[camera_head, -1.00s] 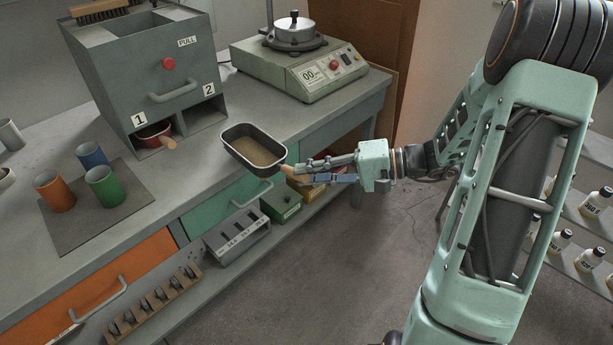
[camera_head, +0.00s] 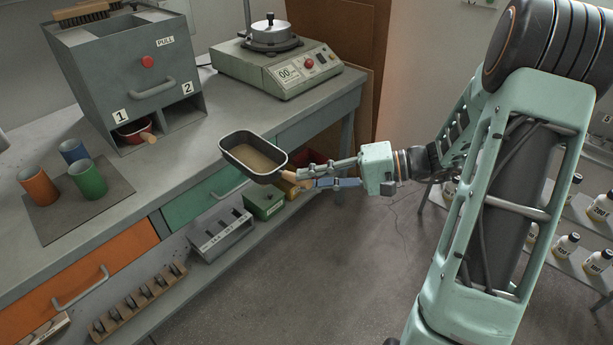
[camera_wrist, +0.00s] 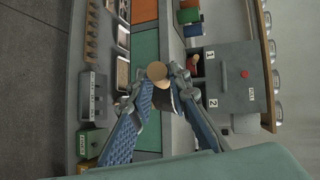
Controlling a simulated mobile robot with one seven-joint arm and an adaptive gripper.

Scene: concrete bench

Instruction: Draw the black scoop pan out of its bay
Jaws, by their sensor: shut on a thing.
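The black scoop pan (camera_head: 232,167) is out in the air near the bench's front edge, clear of the cabinet. It is roughly level and holds brown, sand-like material. My gripper (camera_head: 304,178) is shut on its wooden handle, on the pan's right side. In the wrist view the round handle end (camera_wrist: 156,72) shows between the fingers; the pan is mostly hidden. The grey cabinet (camera_head: 100,75) has two low bays. Bay 2 (camera_head: 182,114) looks empty. A red pan (camera_head: 131,131) with a wooden handle sits in bay 1.
Orange (camera_head: 40,188), blue (camera_head: 73,151) and green (camera_head: 88,179) cups stand on a dark mat (camera_head: 60,222) at left. A balance-like machine (camera_head: 285,75) stands at the back. Below are drawers and a lower shelf with a green box (camera_head: 263,202). Bottles stand on racks at right.

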